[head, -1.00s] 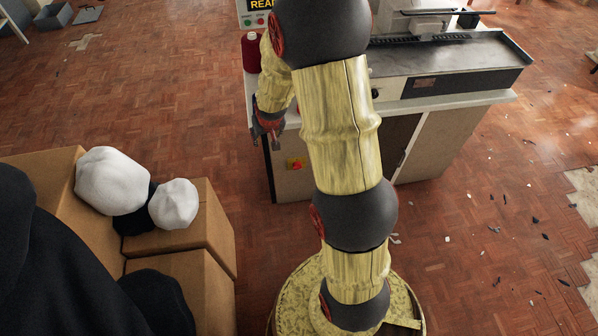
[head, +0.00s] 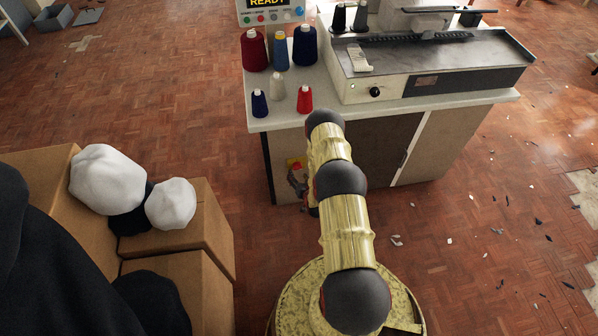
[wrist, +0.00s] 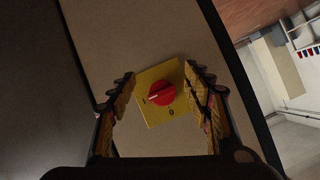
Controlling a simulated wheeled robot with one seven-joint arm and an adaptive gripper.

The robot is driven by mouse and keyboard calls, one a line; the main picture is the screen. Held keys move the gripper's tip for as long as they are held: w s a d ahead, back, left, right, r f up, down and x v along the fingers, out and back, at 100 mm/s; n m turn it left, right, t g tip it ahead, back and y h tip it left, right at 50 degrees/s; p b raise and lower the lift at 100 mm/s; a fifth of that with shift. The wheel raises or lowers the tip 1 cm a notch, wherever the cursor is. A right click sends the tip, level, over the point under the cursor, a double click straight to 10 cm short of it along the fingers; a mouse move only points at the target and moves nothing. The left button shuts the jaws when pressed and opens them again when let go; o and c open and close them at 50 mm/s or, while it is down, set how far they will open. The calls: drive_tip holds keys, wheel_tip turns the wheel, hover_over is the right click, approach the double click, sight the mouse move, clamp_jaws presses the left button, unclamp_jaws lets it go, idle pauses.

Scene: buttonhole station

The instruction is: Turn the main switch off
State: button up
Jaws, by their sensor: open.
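The main switch is a red round knob (wrist: 161,93) on a yellow square plate (wrist: 179,75) on the front panel of the cabinet. In the wrist view the knob's white line points left, towards the "I" mark; the "0" mark is below the knob. My gripper (wrist: 159,76) is open, with one finger on each side of the knob in the picture. I cannot tell whether they touch it. In the head view the yellow plate (head: 293,162) shows beside my arm, and my gripper (head: 298,183) partly covers it.
The cabinet's white top (head: 275,120) carries several thread cones and a sewing machine (head: 430,88). A display box (head: 270,12) reading READY stands at the back. Cardboard boxes (head: 215,225) with white and black bundles stand at the left.

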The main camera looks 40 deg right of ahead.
sight(299, 169)
drive_tip(key=s+m+t+h, duration=0.2)
drive_tip(key=s+t+h, duration=0.1)
drive_tip(key=s+t, duration=0.2)
drive_tip(key=shift+w+a+r+b+x, duration=0.15)
drive_tip(key=shift+b+x, duration=0.4)
drive_tip(key=shift+x, duration=0.7)
drive_tip(key=shift+a+r+b+x, duration=0.15)
drive_tip(key=shift+b+x, duration=0.4)
drive_tip(key=shift+x, duration=0.7)
drive_tip(key=shift+w+a+r+b+x, duration=0.15)
drive_tip(key=shift+b+x, duration=0.4)
drive_tip(key=shift+x, duration=0.65)
drive_tip(key=shift+s+f, duration=0.1)
drive_tip(key=c, duration=0.3)
drive_tip(key=c, duration=0.8)
drive_tip(key=shift+c, duration=0.2)
